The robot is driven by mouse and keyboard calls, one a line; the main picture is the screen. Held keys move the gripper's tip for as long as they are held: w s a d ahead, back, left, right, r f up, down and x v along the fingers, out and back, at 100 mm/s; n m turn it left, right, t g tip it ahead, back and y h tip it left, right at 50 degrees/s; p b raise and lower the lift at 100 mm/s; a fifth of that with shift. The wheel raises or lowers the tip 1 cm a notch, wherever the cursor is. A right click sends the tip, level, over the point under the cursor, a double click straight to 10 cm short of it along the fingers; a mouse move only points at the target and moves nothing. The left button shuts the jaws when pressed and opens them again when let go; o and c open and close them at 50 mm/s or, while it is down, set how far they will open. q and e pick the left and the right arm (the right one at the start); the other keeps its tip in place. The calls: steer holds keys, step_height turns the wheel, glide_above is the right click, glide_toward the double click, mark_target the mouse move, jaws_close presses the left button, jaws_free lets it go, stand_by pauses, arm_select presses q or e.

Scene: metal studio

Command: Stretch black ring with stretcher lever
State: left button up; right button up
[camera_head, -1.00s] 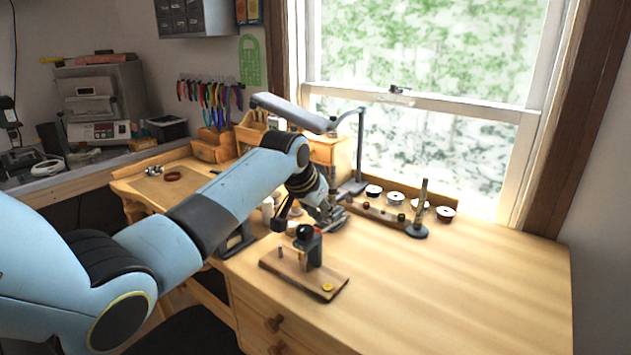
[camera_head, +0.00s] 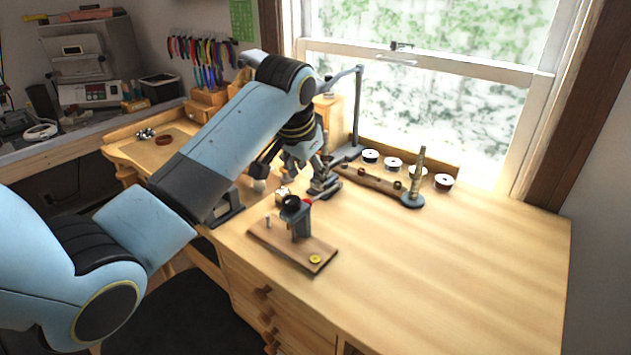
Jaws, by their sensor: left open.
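The stretcher (camera_head: 301,222) is a small dark grey device standing upright on a wooden board (camera_head: 275,244) near the bench's left front edge. It has a round black knob (camera_head: 291,203) and a red part at its top. My left gripper (camera_head: 322,187) is open, pointing down just behind and to the right of the stretcher's top. I cannot tell whether its fingers touch the stretcher. I cannot make out a black ring for certain; small dark and brass-coloured pieces sit on a wooden strip (camera_head: 352,179) right of the gripper. My right gripper is not in view.
A grey tapered post on a round base (camera_head: 412,198) and several spools (camera_head: 393,164) stand by the window. Pliers (camera_head: 205,55) hang at the back left. A reddish-brown ring (camera_head: 164,140) lies on the left bench. The right side of the wooden bench (camera_head: 460,270) is clear.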

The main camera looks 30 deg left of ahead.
mark_target(311, 200)
arm_select(q)
steer(key=f, duration=0.3)
steer(key=a+f, duration=0.1)
steer(key=f, duration=0.1)
steer(key=shift+w, duration=0.4)
steer(key=x, duration=0.3)
steer(key=shift+w+f, duration=0.15)
steer(key=shift+w, duration=0.25)
steer(key=shift+x, duration=0.8)
steer(key=shift+s, duration=0.1)
jaws_close()
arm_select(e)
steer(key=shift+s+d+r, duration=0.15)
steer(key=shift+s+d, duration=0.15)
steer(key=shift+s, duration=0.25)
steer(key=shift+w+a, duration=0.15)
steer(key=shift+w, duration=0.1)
